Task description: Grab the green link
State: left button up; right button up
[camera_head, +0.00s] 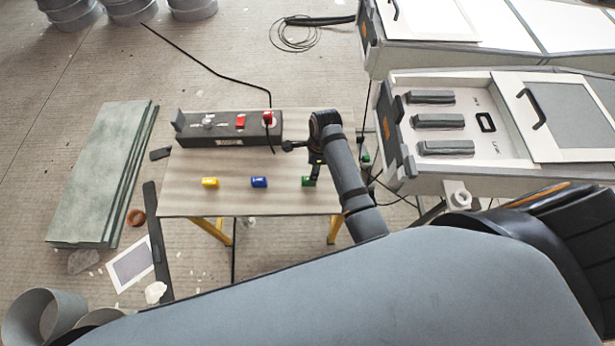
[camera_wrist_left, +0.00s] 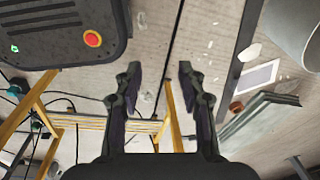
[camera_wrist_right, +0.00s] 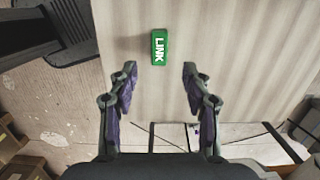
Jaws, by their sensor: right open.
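The green link (camera_head: 308,181) lies near the right end of the pale table. In the right wrist view the green link (camera_wrist_right: 159,47), with white lettering "LINK", lies just beyond the fingertips, roughly centred between them. My right gripper (camera_wrist_right: 159,75) is open and empty above the table. In the head view my right arm comes down just right of the link, partly covering the area around it. My left gripper (camera_wrist_left: 159,75) is open and empty, away from the link; its fingers are not visible in the head view.
A blue link (camera_head: 259,182) and a yellow link (camera_head: 210,183) lie left on the table (camera_head: 270,205). A grey box (camera_head: 200,139) with red parts and a black cable stands at the table's back. Open white cases (camera_head: 480,172) are on the right. Green panels (camera_head: 95,180) lie left.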

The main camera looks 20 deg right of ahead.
jog(key=f, duration=0.2)
jog(key=shift+a+f, duration=0.2)
jog(key=shift+f, duration=0.1)
jog(key=shift+w+f, duration=0.15)
jog(key=shift+f, duration=0.15)
jog(key=shift+a+f, duration=0.15)
jog(key=shift+f, duration=0.45)
jog(key=shift+a+f, duration=0.15)
jog(key=shift+f, duration=0.45)
notch_tip(320, 180, down, 2)
jog(key=shift+a+f, duration=0.15)
jog(key=shift+f, duration=0.25)
grip_shut()
pick_arm(q)
jog(key=shift+w+a+r, duration=0.1)
jog(key=shift+r, duration=0.1)
jog(key=shift+r+p, duration=0.1)
jog(key=shift+p, duration=0.2)
pick_arm(e)
jog(key=shift+r, duration=0.15)
